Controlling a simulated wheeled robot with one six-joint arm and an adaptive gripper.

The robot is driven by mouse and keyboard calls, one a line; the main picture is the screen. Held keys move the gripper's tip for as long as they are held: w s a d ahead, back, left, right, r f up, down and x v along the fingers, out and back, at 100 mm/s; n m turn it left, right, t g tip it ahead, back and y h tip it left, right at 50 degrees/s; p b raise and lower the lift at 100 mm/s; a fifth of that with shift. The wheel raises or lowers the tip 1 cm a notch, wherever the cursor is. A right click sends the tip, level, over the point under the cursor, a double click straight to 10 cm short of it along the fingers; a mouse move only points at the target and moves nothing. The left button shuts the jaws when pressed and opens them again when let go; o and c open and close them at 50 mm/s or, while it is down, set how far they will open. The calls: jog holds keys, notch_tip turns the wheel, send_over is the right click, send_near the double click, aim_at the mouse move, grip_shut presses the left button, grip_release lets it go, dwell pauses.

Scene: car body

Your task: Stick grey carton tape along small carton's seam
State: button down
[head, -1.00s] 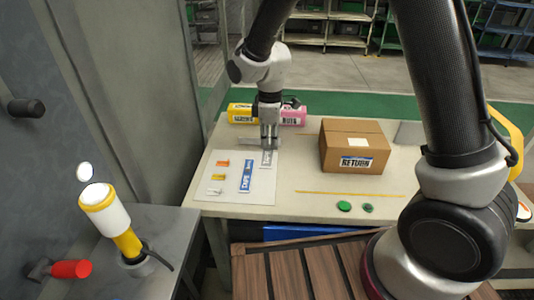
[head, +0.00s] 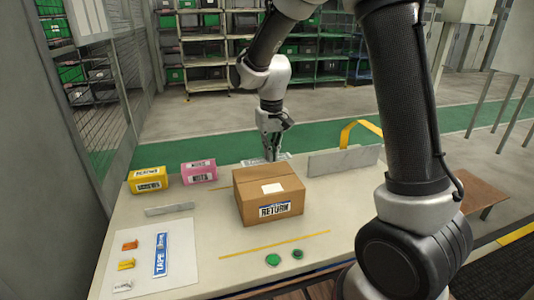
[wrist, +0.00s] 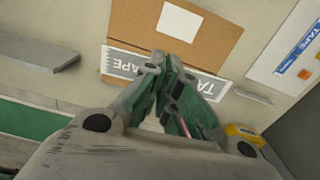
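The small brown carton (head: 245,205) sits closed on the table, with a white patch on top and a RETURN label on its front. My gripper (head: 270,157) is just behind the carton's far edge in the head view, pointing down. It is shut on the grey carton tape (head: 283,156), a strip lettered TAPE. In the wrist view the grey tape (wrist: 125,62) lies across my fingertips (wrist: 168,70) and overlaps the edge of the carton top (wrist: 215,40) in the picture. I cannot tell whether the tape touches the carton. The carton's seam is not clearly seen.
A white sheet (head: 184,262) at left holds a blue tape (head: 160,254) and small coloured pieces. Yellow (head: 149,171) and pink (head: 199,180) boxes and a grey bar (head: 169,209) lie behind it. A low grey panel (head: 344,160) stands right of my gripper.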

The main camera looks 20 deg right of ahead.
aim_at(271, 178)
jog(key=shift+m, duration=0.3)
jog(key=shift+f, duration=3)
jog(key=shift+f, duration=0.5)
jog(key=c, duration=1.2)
grip_release()
jog(key=shift+o, duration=0.2)
jog(key=shift+r, duration=0.1)
jog(key=shift+r, duration=2.9)
